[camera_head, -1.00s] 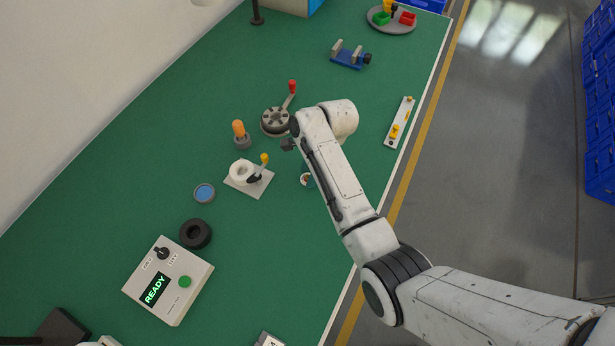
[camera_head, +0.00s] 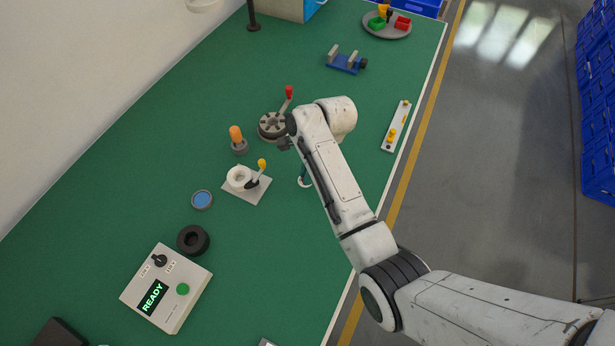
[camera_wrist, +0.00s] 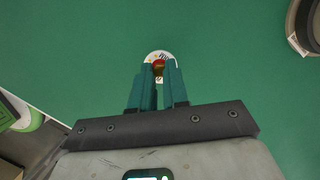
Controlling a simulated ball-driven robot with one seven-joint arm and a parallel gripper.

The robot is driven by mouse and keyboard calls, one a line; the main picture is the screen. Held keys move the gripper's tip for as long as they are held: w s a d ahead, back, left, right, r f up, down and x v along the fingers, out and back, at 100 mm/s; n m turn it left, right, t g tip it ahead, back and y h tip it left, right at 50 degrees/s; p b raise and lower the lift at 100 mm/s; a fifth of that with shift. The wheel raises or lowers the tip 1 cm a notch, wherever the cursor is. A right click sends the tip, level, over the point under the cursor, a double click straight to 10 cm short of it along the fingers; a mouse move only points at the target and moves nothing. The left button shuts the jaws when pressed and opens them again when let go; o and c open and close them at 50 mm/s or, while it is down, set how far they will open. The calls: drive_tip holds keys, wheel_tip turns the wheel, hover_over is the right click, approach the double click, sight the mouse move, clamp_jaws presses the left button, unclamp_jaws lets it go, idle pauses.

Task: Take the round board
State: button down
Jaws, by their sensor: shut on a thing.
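The round board (camera_wrist: 152,56) is a small white disc with a red and gold part on it. In the wrist view it sits at the tips of my gripper (camera_wrist: 159,82), whose two teal fingers are shut on it near its edge. In the head view only a sliver of the board (camera_head: 302,184) and a bit of teal finger show beside my forearm. My arm hides the rest. How far the board is above the green table I cannot tell.
A white plate with a ring socket and yellow-tipped lever (camera_head: 240,180) stands left of the gripper. Nearby are an orange-topped piece (camera_head: 236,134), a grey fixture with red-knobbed crank (camera_head: 271,126), a blue round dish (camera_head: 202,200), a black ring (camera_head: 193,240) and a READY box (camera_head: 166,288).

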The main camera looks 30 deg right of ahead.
wheel_tip(320, 180, up, 7)
drive_tip(key=shift+w+r, duration=0.1)
drive_tip(key=shift+r+p, duration=1.7)
drive_tip(key=shift+r, duration=0.8)
